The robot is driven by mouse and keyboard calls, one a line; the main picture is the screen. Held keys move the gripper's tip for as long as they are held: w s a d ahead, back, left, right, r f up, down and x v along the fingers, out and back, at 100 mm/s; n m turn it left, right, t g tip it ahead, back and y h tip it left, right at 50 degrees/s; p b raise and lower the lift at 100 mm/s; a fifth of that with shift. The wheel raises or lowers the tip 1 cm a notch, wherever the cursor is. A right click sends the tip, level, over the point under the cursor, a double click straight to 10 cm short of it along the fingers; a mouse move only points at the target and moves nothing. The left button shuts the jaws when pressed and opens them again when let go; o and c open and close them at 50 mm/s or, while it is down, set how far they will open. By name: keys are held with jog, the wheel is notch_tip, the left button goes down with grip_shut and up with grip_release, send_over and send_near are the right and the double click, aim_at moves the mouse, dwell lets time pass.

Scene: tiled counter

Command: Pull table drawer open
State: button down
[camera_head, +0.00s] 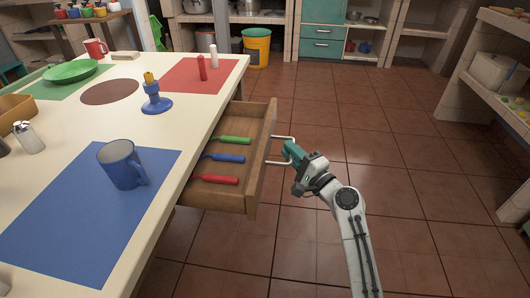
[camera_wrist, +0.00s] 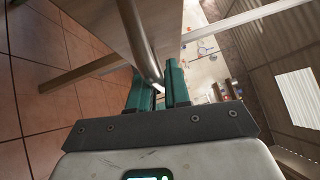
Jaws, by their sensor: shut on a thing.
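The wooden table drawer (camera_head: 258,163) stands pulled out from the right side of the white-topped table (camera_head: 150,118). Green, blue and red-handled utensils (camera_head: 228,158) lie inside it. A metal bar handle (camera_head: 284,138) is on the drawer's front. My gripper (camera_head: 289,151) is at the handle, with its green fingers shut on the bar. In the wrist view, the handle (camera_wrist: 146,55) runs down between the green fingers (camera_wrist: 159,88), and the wooden drawer front (camera_wrist: 98,20) is beyond it.
On the table stand a blue mug (camera_head: 121,164), a blue candle holder (camera_head: 156,104), a green plate (camera_head: 70,71) and red and white shakers. Shelving (camera_head: 500,90) stands at the right. The tiled floor (camera_head: 400,150) right of the drawer is clear.

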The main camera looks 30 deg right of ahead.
jog(key=s+d+b, duration=0.1)
jog(key=s+d, duration=0.3)
jog(key=d, duration=0.1)
jog(key=shift+d, duration=0.3)
jog(key=shift+s+f, duration=0.1)
jog(key=c, duration=1.2)
grip_release()
jog(key=s, duration=0.3)
jog(key=s+d+f, duration=0.1)
jog(key=s, duration=0.3)
jog(key=s+p, duration=0.1)
jog(key=s, duration=0.2)
jog(key=shift+s+d+f, duration=0.2)
jog(key=shift+s+d, duration=0.1)
